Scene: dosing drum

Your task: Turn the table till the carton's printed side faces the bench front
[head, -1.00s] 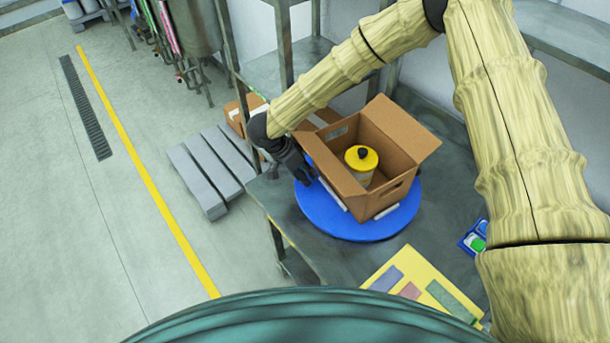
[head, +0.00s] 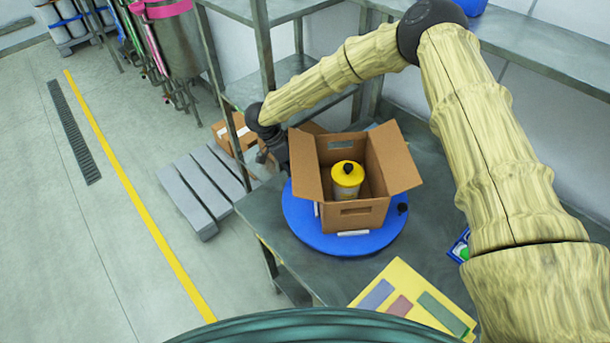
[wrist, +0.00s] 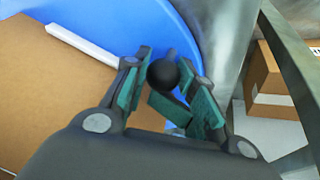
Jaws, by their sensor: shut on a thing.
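The open cardboard carton (head: 352,216) stands upright on the round blue turntable (head: 300,226), its flaps spread. A face with a hand slot points to the bench front; I see no print on it. The carton's other outer sides are mostly hidden. A yellow-lidded container (head: 347,180) stands inside. My gripper (head: 281,158) is at the turntable's far left edge, beside the carton. In the wrist view it is shut on a black ball knob (wrist: 163,74) at the turntable's rim. Another black knob (head: 402,208) shows on the turntable's right side.
The turntable sits on a dark bench (head: 300,262). A yellow board with coloured patches (head: 400,276) lies at the front, and a blue box with a green button (head: 461,247) is at the right. Shelf posts (head: 265,50) rise close behind my arm. A pallet (head: 190,195) stands left of the bench.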

